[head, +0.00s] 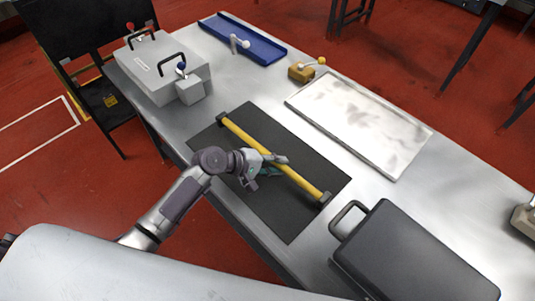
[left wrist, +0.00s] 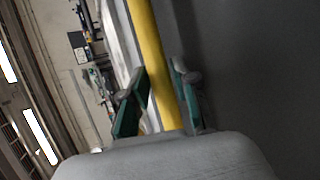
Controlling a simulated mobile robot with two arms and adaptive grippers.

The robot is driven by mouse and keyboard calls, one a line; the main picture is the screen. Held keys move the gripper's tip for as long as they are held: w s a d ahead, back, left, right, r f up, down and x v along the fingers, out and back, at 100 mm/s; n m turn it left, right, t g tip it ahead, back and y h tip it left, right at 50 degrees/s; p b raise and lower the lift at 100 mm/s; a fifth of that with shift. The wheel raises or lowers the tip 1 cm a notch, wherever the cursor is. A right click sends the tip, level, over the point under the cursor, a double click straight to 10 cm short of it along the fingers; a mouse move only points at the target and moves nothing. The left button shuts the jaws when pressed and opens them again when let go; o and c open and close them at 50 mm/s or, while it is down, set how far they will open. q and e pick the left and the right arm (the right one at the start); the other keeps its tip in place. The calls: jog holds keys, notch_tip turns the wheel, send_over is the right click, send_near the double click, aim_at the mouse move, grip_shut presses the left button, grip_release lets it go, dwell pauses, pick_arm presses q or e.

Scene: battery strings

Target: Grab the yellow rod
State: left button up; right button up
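The yellow rod (head: 300,182) lies diagonally over the dark mat (head: 290,222), with a grey end piece at each end. My left gripper (head: 275,166) is at the middle of the rod, its fingers reaching around it. In the left wrist view the rod (left wrist: 152,50) runs between the two green-padded fingers (left wrist: 160,95). A gap shows between the left finger and the rod, so the gripper looks open. The rod's lower part is hidden behind the gripper body. My right gripper is in neither view.
A dark case (head: 415,255) with a handle stands at the right of the mat. A grey metal box (head: 165,78) with handles is at the far left. A pale tray (head: 405,170), a blue tray (head: 262,50) and a small orange-brown block (head: 298,73) lie behind.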

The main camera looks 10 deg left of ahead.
pick_arm(q)
grip_shut()
jog(key=shift+r, duration=0.1)
